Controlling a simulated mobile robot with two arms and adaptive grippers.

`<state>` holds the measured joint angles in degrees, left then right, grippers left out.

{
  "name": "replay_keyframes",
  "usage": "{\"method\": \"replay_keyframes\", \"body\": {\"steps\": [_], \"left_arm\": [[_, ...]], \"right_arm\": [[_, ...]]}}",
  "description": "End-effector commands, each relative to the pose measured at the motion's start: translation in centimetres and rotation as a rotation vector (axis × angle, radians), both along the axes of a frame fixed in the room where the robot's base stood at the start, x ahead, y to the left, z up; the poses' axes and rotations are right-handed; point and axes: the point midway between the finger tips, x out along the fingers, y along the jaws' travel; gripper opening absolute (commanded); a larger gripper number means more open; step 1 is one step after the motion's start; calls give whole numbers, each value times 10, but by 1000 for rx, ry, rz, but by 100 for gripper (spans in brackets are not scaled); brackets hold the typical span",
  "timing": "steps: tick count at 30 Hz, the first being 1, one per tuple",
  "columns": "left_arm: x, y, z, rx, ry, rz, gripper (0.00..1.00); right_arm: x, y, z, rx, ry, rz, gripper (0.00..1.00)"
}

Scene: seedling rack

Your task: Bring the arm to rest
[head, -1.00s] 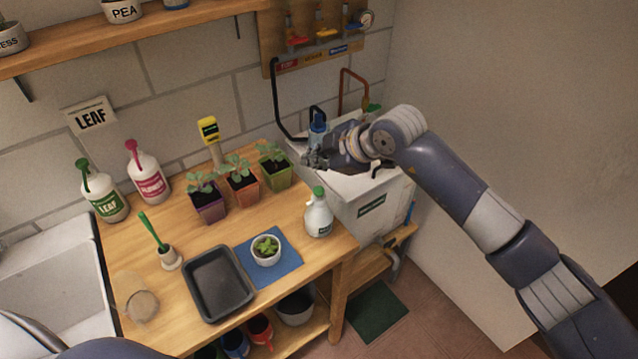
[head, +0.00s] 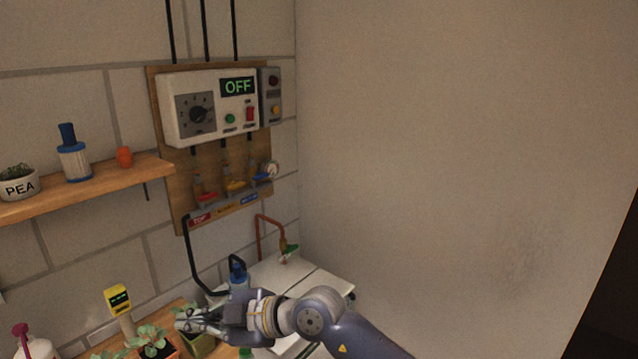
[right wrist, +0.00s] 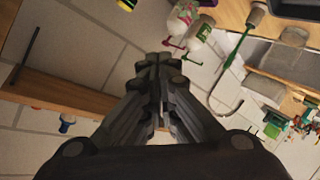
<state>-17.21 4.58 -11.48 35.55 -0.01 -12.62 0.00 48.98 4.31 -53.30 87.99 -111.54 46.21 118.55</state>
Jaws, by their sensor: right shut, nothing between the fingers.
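My right gripper (head: 192,319) is at the lower middle of the head view, above the back of the workbench beside the potted seedlings. Its fingers are together and hold nothing. In the right wrist view its closed fingers (right wrist: 160,72) fill the centre, with bottles and the bench beyond them. My right arm (head: 340,325) reaches in from the bottom right. My left gripper is not in the head view.
A control box (head: 210,105) reading OFF hangs on the wall above valves with red, yellow and blue handles. A shelf (head: 100,190) is at the left. Seedling pots (head: 200,344) and a yellow meter (head: 118,299) stand below. The right wall is bare.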

Motion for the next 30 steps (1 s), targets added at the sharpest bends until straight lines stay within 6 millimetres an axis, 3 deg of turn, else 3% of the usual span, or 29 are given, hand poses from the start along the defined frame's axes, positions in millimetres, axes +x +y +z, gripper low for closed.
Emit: {"method": "replay_keyframes", "body": {"steps": [2,5,8,9,13,16,18,22,26,30], "left_arm": [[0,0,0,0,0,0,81],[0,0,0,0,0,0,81],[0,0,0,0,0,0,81],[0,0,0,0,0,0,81],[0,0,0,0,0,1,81],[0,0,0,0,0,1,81],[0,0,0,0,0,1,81],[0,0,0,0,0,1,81],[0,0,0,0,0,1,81],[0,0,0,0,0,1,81]], "right_arm": [[-16,2,36,237,-8,4,0],[-16,-19,82,518,-32,-76,0],[-2,-63,114,750,-47,-240,0],[7,-86,121,825,-48,-326,0],[36,-172,113,983,-22,-658,0],[50,-240,79,1005,31,-938,0],[52,-282,46,975,86,-1120,0],[35,-347,-27,834,220,-1415,0],[-7,-394,-104,604,396,-1631,0],[-73,-423,-172,313,601,-1743,0]]}}
